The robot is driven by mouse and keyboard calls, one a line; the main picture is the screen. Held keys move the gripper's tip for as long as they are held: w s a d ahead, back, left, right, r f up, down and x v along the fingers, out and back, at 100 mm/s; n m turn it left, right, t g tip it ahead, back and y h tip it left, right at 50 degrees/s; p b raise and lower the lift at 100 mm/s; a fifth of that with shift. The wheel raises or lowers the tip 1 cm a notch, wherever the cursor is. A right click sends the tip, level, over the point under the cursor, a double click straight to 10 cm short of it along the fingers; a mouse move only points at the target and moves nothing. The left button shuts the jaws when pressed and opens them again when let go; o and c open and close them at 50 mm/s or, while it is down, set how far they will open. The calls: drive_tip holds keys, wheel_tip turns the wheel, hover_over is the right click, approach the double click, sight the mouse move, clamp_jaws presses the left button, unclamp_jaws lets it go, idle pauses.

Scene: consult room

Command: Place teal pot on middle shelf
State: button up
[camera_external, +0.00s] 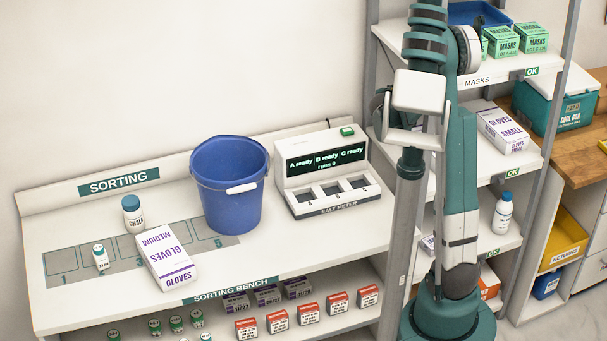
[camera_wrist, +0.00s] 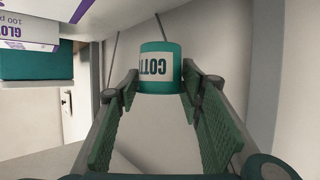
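No surface shows directly under the pot. In the external view the pot and my fingers are hidden behind my arm. The shelf rack stands at right there, with a masks shelf (camera_external: 525,67) on top, a middle shelf (camera_external: 519,162) holding a gloves small box (camera_external: 503,128), and a lower shelf (camera_external: 496,240) with a white bottle (camera_external: 503,213).
A gloves box (camera_wrist: 28,30) and a teal box (camera_wrist: 35,65) are close at upper left in the wrist view. The sorting bench (camera_external: 300,245) at left bears a blue bucket (camera_external: 228,185), a meter (camera_external: 322,175) and a gloves medium box (camera_external: 167,258). My arm covers the rack's left part.

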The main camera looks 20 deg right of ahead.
drive_tip(key=shift+f+b, duration=0.5)
drive_tip(key=shift+f, duration=2.25)
drive_tip(key=shift+f+b, duration=0.45)
drive_tip(key=shift+f, duration=1.4)
drive_tip(key=shift+f, duration=0.15)
drive_tip(key=o, duration=0.3)
drive_tip(key=shift+a+r, duration=0.1)
drive_tip(key=shift+r, duration=0.1)
drive_tip(key=p+v, duration=0.1)
drive_tip(key=v, duration=1.1)
drive_tip(key=shift+p, duration=0.4)
